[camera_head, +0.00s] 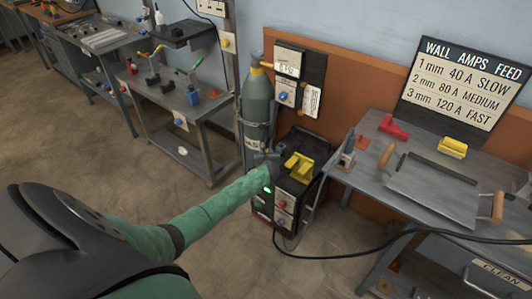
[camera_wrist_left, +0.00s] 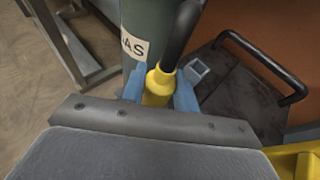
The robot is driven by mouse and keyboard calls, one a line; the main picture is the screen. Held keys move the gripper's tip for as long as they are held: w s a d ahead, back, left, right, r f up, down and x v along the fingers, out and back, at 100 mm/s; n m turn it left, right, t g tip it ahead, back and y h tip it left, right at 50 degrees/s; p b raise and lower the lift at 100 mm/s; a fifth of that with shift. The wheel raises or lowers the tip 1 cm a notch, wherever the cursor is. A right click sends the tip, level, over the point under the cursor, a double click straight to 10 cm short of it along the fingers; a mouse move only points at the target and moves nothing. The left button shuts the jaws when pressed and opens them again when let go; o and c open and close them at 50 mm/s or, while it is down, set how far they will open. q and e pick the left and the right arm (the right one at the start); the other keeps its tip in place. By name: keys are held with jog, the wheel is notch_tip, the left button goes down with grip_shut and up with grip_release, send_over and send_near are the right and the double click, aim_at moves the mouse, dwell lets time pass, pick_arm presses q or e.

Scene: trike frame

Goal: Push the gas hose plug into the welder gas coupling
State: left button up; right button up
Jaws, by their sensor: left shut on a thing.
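My left gripper (camera_head: 268,157) is at the back left edge of the black welder (camera_head: 290,190), close to the green gas cylinder (camera_head: 258,100). In the left wrist view, the blue fingertips of this gripper (camera_wrist_left: 158,88) are shut on the yellow gas hose plug (camera_wrist_left: 157,88), with the black hose (camera_wrist_left: 180,35) rising from it. A small grey square fitting (camera_wrist_left: 197,70) sits on the welder top just right of the plug; I cannot tell if it is the gas coupling. The plug's lower end is hidden by the gripper. My right gripper is not in view.
A yellow holder (camera_head: 299,166) sits on the welder top, right of my gripper. A black handle bar (camera_wrist_left: 270,60) rises from the welder. A workbench (camera_head: 365,170) stands right, a tool table (camera_head: 175,100) left. A black cable (camera_head: 350,252) runs from the welder; floor between is clear.

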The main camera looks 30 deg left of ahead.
pick_arm(q)
jog(key=o, duration=1.1)
jog(key=shift+c, duration=0.2)
jog(key=shift+s+d, duration=0.1)
jog(key=v, duration=0.7)
jog(key=shift+s+d, duration=0.2)
jog(key=shift+r, duration=0.1)
